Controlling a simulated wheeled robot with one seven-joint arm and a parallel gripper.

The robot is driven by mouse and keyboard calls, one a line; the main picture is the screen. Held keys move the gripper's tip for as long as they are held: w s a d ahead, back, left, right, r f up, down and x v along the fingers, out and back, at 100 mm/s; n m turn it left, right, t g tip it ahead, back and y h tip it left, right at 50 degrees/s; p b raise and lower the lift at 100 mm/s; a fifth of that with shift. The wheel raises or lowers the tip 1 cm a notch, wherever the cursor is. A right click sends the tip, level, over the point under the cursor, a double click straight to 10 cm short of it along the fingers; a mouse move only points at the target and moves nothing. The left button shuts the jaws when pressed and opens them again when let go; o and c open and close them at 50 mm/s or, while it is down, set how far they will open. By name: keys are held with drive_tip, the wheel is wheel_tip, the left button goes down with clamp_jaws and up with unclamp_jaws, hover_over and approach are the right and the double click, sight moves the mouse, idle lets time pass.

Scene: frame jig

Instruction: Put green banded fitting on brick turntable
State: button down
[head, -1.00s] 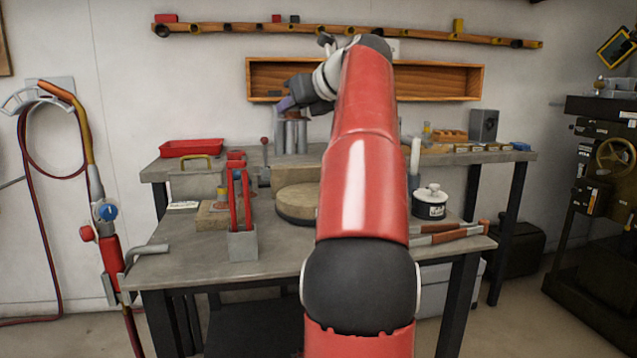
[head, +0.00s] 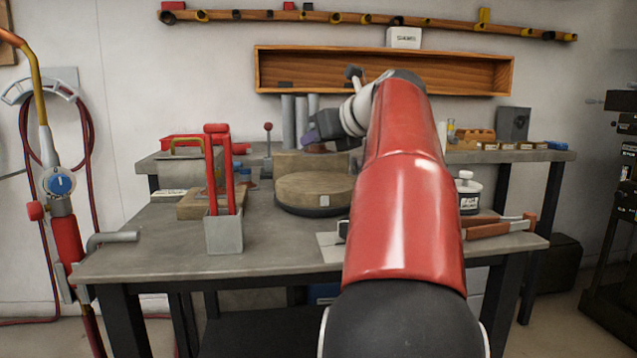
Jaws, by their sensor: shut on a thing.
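The brick turntable (head: 300,192) is a round tan disc with a dark rim near the middle of the bench. My gripper (head: 316,143) is above its back part, in front of upright grey cylinders. It is shut on a small brownish fitting (head: 315,149), of which only a little shows below the dark fingers. The fitting is apart from the turntable top. I cannot make out a green band at this size. My red arm hides the right edge of the turntable and part of the bench behind it.
A grey holder (head: 224,233) with red-handled tongs stands left of the turntable. A tan block (head: 205,206) with small parts is behind it. Tan bricks (head: 296,163) stand behind the turntable. A white jar (head: 468,195) and orange-handled tools (head: 495,228) are right.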

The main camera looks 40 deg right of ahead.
sight(320, 181)
drive_tip(key=shift+f+b, duration=0.95)
drive_tip(key=shift+f, duration=1.65)
drive_tip(key=shift+f, duration=0.15)
drive_tip(key=c, duration=1.2)
unclamp_jaws()
drive_tip(key=shift+o, duration=0.2)
drive_tip(key=shift+s+r, duration=0.15)
drive_tip(key=shift+r, duration=0.1)
drive_tip(key=p+v, duration=0.2)
drive_tip(key=v, duration=0.9)
drive_tip(key=shift+s, duration=0.35)
